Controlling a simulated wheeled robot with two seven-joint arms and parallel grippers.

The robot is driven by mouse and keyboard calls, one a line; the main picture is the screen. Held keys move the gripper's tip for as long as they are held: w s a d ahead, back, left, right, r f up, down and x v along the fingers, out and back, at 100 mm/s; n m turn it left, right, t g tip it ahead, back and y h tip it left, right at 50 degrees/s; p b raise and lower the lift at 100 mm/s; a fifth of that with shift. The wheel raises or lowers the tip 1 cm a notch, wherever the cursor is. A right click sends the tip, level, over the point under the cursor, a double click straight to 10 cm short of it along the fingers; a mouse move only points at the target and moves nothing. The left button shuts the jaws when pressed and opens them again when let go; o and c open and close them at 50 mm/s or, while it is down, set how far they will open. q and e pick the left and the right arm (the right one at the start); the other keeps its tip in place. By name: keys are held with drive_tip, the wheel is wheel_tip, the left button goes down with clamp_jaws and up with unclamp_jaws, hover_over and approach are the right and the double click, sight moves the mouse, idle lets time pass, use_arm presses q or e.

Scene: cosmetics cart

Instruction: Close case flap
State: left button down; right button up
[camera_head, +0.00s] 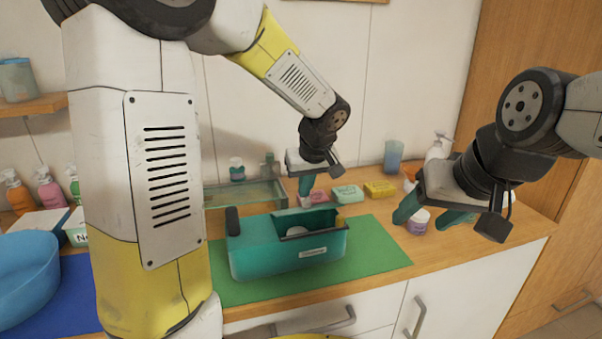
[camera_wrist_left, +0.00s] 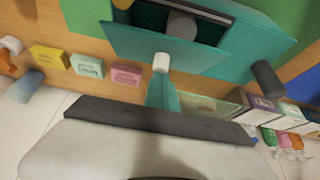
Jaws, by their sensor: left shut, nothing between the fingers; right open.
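The teal case (camera_head: 285,258) stands on the green mat (camera_head: 385,262) with its top open and items showing inside. In the left wrist view the flap (camera_wrist_left: 125,42) is a teal panel standing out from the case's rear edge, beside the opening. A small white knob-like piece (camera_wrist_left: 161,62) shows at the flap, right by my fingertips. My left gripper (camera_head: 306,192) is shut and empty, pointing down behind the case; whether it touches the flap I cannot tell. My right gripper (camera_head: 430,215) is open and empty, right of the mat, near a purple-and-white jar (camera_head: 418,221).
A dark cylindrical handle (camera_head: 233,221) sticks up at the case's left end. Behind stand a glass tray (camera_head: 240,195) and pink, mint (camera_head: 347,193) and yellow (camera_head: 380,189) boxes. A blue basin (camera_head: 25,278) is at far left. The mat's right part is clear.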

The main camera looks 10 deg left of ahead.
sight(311, 210)
use_arm(q)
drive_tip(key=shift+s+d+f, duration=0.2)
drive_tip(key=shift+s+f, duration=0.15)
drive_tip(key=shift+s, duration=0.1)
drive_tip(key=shift+s+d+f, duration=0.2)
drive_tip(key=shift+s+f, duration=0.1)
drive_tip(key=shift+s, duration=0.15)
drive_tip(key=shift+s+d+f, duration=0.25)
drive_tip(key=shift+s+f, duration=0.35)
drive_tip(key=shift+f, duration=0.2)
drive_tip(key=shift+s+d+f, duration=0.2)
drive_tip(key=shift+s+f, duration=0.35)
drive_tip(key=shift+f, duration=0.2)
drive_tip(key=shift+w+r, duration=0.2)
drive_tip(key=shift+r, duration=0.95)
wheel_tip(311, 210, up, 3)
drive_tip(key=shift+f, duration=0.1)
drive_tip(key=s+d+r, duration=0.3)
drive_tip(key=s+d, duration=0.1)
drive_tip(key=s, duration=0.5)
drive_tip(key=s+a+r+m+h, duration=0.2)
drive_tip(key=s+a, duration=0.2)
drive_tip(key=a, duration=0.1)
drive_tip(key=s+a+r+m+t+h, duration=0.1)
drive_tip(key=s+a+r+m+h, duration=0.1)
drive_tip(key=s+a, duration=0.3)
drive_tip(key=shift+s+a+r+m+t, duration=0.2)
drive_tip(key=shift+a+m+t, duration=0.1)
drive_tip(key=shift+a+m, duration=0.5)
